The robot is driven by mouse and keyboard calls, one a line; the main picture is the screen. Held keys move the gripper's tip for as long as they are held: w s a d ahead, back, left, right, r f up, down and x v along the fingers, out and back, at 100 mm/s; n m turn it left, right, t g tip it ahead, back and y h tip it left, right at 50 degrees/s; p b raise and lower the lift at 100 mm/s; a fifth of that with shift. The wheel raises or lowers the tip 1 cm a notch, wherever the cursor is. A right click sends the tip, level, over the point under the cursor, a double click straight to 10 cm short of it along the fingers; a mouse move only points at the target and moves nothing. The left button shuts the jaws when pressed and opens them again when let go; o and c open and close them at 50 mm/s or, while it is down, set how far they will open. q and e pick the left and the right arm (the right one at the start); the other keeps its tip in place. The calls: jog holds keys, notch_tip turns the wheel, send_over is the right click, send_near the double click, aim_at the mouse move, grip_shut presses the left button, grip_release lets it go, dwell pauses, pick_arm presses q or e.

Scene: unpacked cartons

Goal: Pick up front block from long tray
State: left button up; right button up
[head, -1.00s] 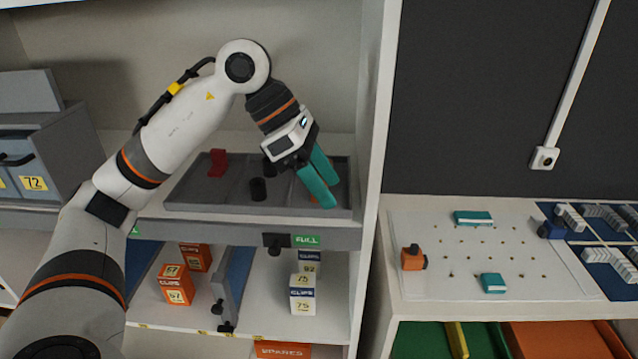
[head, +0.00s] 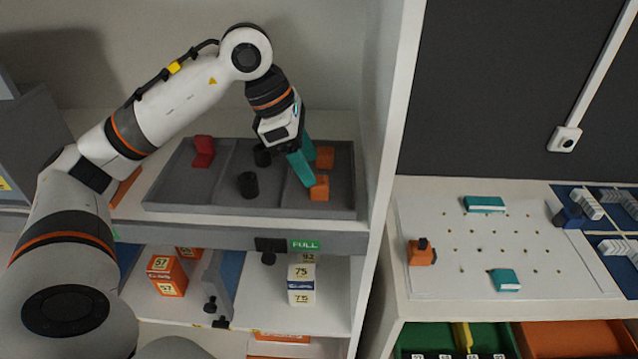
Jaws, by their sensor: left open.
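The long grey tray (head: 215,198) lies on the shelf, divided into compartments. In its right compartment are two orange blocks, a front block (head: 320,189) and a back block (head: 325,157). My left gripper (head: 309,169) has teal fingers, open and pointing down into that compartment. One fingertip is at the left edge of the front block; the other finger is partly hidden behind it, near the back block. I cannot tell whether either finger touches a block. My right gripper is not in view.
The tray also holds a red part (head: 203,151) and black cylinders (head: 248,184). An upright white shelf wall (head: 385,130) stands close to the right of the tray. Boxes (head: 301,283) stand on the shelf below. A white pegboard (head: 455,259) lies on the right table.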

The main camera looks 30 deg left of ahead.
aim_at(319, 180)
pick_arm(q)
jog(key=shift+w+d+f, duration=0.1)
jog(key=shift+d+f, duration=0.1)
jog(key=shift+f, duration=0.1)
jog(key=p+x, duration=0.2)
jog(key=x, duration=0.1)
jog(key=shift+d+f, duration=0.2)
jog(key=shift+d, duration=0.1)
jog(key=shift+w+d+f, duration=0.1)
jog(key=shift+w+f, duration=0.1)
jog(key=shift+f, duration=0.25)
jog(key=c, duration=0.9)
jog(key=shift+c, duration=0.7)
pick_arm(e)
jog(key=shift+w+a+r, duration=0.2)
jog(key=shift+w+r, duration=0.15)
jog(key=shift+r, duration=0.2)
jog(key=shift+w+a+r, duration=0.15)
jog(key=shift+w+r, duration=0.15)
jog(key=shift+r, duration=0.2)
pick_arm(q)
jog(key=shift+r, duration=0.15)
